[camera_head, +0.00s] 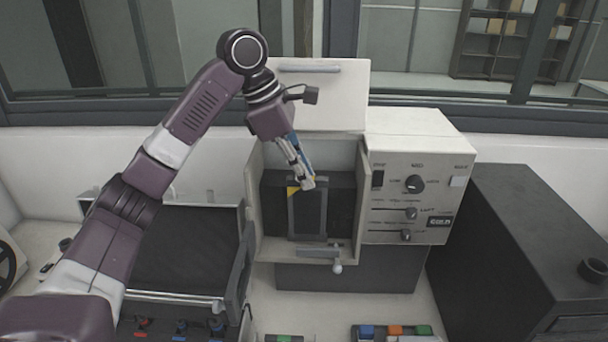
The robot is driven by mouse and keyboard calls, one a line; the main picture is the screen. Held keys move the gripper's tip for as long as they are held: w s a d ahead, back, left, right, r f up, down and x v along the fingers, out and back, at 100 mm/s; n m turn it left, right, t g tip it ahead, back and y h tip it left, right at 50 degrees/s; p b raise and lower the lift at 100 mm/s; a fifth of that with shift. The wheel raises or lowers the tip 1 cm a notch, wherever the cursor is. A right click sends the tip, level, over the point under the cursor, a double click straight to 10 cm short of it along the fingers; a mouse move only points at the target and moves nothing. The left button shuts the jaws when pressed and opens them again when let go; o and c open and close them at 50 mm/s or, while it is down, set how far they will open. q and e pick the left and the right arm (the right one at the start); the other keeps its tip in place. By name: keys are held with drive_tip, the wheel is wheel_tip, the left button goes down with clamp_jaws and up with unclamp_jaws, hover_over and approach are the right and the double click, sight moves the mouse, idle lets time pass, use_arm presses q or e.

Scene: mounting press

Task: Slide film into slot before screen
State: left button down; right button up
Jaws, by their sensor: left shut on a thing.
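A dark flat film with a grey frame (308,215) and a yellow upper-left corner stands nearly upright in the open chamber of a cream press (253,205). My left gripper (307,184) is shut on its top edge, reaching in from above. The film is in front of the chamber's dark back. I cannot tell the slot from the screen behind the film, nor whether the film's lower edge sits in a slot. My right gripper is not in view.
A control panel with knobs (414,184) adjoins the chamber's right side. A lever with a round knob (337,267) juts out below. A raised cream door (325,95) stands above. A dark tray (185,250) is left; a black box (520,250) is right.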

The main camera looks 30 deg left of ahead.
use_arm(q)
drive_tip(key=shift+w+a, duration=0.15)
drive_tip(key=shift+w, duration=0.1)
drive_tip(key=shift+w+a, duration=0.35)
drive_tip(key=shift+w, duration=0.3)
drive_tip(key=shift+w+a, duration=0.3)
drive_tip(key=shift+w, duration=0.35)
drive_tip(key=shift+f, duration=0.1)
drive_tip(key=shift+f, duration=1.1)
drive_tip(key=shift+f+b, duration=0.3)
drive_tip(key=shift+f, duration=0.5)
drive_tip(key=c, duration=1.9)
unclamp_jaws()
